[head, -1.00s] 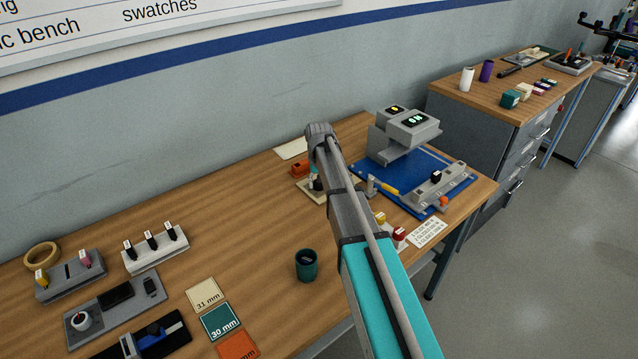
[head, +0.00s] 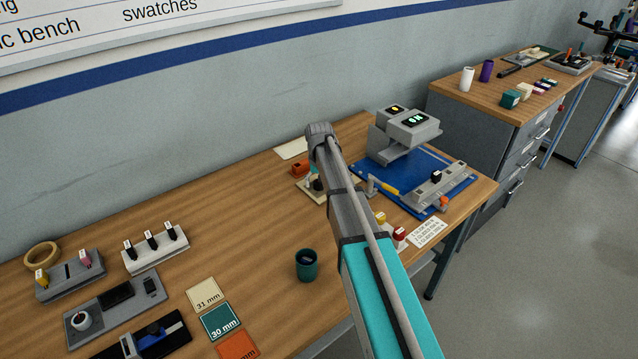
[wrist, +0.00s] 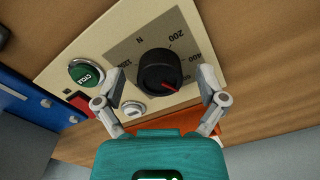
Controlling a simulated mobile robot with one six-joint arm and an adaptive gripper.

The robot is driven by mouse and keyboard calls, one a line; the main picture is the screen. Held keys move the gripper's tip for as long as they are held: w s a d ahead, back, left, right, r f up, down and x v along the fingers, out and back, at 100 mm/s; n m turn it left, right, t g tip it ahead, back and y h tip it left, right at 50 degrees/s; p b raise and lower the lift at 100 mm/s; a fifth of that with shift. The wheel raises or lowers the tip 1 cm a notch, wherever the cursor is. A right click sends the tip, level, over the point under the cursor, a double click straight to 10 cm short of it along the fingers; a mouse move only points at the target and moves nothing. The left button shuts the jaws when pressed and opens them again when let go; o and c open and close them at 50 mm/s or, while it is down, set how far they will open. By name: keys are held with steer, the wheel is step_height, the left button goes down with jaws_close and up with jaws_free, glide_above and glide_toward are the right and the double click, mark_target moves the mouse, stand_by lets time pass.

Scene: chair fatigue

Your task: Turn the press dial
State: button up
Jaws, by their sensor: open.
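The press dial (wrist: 160,72) is a round black knob with a red pointer line on a dark grey scale plate, marked N with numbers such as 200 and 400. The pointer faces the lower right of the wrist view. The dial sits on a cream control panel (wrist: 75,50), which shows partly behind my arm in the head view (head: 318,198). My gripper (wrist: 164,80) is open, one finger on each side of the dial. I cannot tell whether either finger touches it. The press (head: 408,132), grey on a blue base, has a lit green display.
An orange block (head: 300,168) stands beside the panel. A dark green cup (head: 306,265) and swatch cards (head: 220,321) lie nearer. The wall is behind.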

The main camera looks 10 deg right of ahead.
steer(key=shift+n, duration=2.2)
steer(key=n, duration=0.4)
steer(key=shift+d+n, duration=0.1)
steer(key=shift+n, duration=0.3)
step_height(320, 180, up, 14)
steer(key=p, duration=1.4)
steer(key=s+f+m+b, duration=0.2)
steer(key=s+m, duration=0.2)
steer(key=s, duration=1)
steer(key=s+f+m+b, duration=0.2)
steer(key=s+m, duration=0.2)
steer(key=s, duration=1)
steer(key=shift+a+f+m+b, duration=0.35)
steer(key=shift+m, duration=0.05)
